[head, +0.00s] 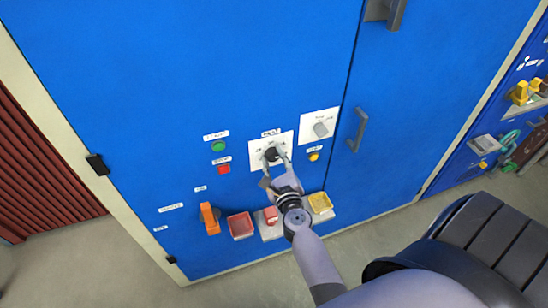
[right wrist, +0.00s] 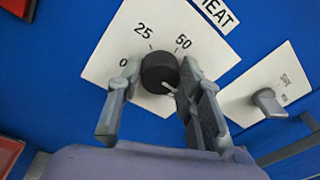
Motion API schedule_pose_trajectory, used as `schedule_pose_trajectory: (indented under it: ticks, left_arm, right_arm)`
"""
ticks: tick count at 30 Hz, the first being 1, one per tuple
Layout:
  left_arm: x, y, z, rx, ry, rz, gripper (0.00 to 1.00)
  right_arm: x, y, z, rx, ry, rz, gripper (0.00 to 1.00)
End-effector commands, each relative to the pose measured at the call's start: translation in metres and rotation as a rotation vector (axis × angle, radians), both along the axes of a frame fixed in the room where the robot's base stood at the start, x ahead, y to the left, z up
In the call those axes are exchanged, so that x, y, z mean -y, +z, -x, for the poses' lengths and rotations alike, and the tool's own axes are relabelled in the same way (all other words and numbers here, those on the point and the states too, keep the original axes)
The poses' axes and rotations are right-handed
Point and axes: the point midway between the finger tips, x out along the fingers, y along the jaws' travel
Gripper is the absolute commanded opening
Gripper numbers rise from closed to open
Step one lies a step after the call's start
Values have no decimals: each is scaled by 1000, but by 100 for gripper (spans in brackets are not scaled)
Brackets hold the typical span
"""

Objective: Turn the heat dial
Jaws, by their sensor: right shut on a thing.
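The heat dial (head: 271,154) is a round black knob on a white plate on the blue cabinet front. In the right wrist view the dial (right wrist: 159,68) has the marks 0, 25 and 50 around it and the word HEAT above. A short pale line on it points to the lower right; marks on that side are hidden by a finger. My right gripper (head: 276,161) is shut on the dial, one finger on each side; it also shows in the right wrist view (right wrist: 160,82). My left gripper is not in view.
A grey switch (head: 320,129) on a white plate sits right of the dial. A green button (head: 218,146) and a red button (head: 223,169) sit left. Below are an orange handle (head: 209,218), a red tray (head: 240,226) and a yellow tray (head: 320,202). A door handle (head: 358,130) sticks out at right.

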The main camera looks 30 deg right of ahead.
Motion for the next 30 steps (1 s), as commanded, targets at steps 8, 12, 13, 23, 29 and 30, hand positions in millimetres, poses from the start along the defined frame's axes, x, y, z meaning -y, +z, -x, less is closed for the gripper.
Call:
schedule_pose_trajectory:
  ticks: [8,12,13,23,29,30]
  left_arm:
    - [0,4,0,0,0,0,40]
    - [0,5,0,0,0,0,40]
    - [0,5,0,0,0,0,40]
    - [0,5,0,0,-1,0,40]
    - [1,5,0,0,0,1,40]
    - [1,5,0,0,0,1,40]
  right_arm:
    - [0,0,0,23,0,-103,6]
    - [0,-1,0,29,0,-126,6]
    - [0,-1,0,28,0,-128,6]
    - [0,-1,0,29,0,-131,6]
    - [0,-1,0,29,0,-131,42]
    - [0,-1,0,30,0,-131,45]
